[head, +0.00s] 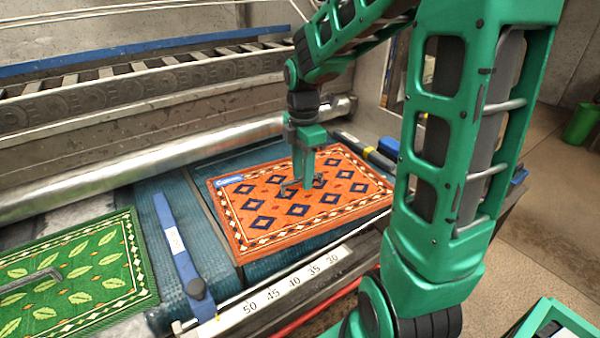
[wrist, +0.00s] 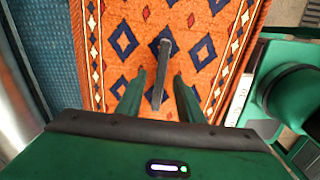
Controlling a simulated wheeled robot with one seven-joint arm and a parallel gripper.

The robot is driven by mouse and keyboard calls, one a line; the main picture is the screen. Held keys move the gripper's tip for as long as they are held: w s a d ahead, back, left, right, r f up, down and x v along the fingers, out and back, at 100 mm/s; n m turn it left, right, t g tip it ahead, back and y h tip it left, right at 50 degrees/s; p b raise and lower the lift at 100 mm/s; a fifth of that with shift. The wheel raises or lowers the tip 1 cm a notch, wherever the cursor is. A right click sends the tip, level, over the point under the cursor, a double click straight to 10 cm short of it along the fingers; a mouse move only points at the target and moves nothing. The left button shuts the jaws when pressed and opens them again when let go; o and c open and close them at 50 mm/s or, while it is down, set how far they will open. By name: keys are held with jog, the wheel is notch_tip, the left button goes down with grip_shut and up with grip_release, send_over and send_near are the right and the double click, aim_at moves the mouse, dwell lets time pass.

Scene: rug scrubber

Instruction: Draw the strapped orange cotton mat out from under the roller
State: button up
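The orange mat (head: 262,220), with dark blue diamonds and a patterned border, lies flat on the teal bed. It also fills the middle of the wrist view (wrist: 206,20). A blue label (head: 230,181) sits near its left corner. A grey strap (wrist: 164,70) stands on the mat's middle. The metal roller (head: 130,174) runs behind the mat; a strip of teal bed shows between them in the head view. My gripper (head: 303,182) is over the mat's middle. In the wrist view its open fingers (wrist: 160,76) are on either side of the strap; contact cannot be told.
A green leaf-patterned mat (head: 85,262) with a grey strap (head: 32,281) lies at left. A blue bar (head: 178,250) stands between the mats. A numbered white scale (head: 290,285) runs along the front edge. A green bin (head: 580,123) stands on the floor at right.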

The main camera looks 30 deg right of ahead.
jog(key=shift+r, duration=0.1)
notch_tip(320, 180, up, 10)
jog(key=shift+r, duration=0.25)
dwell(0.4)
dwell(0.5)
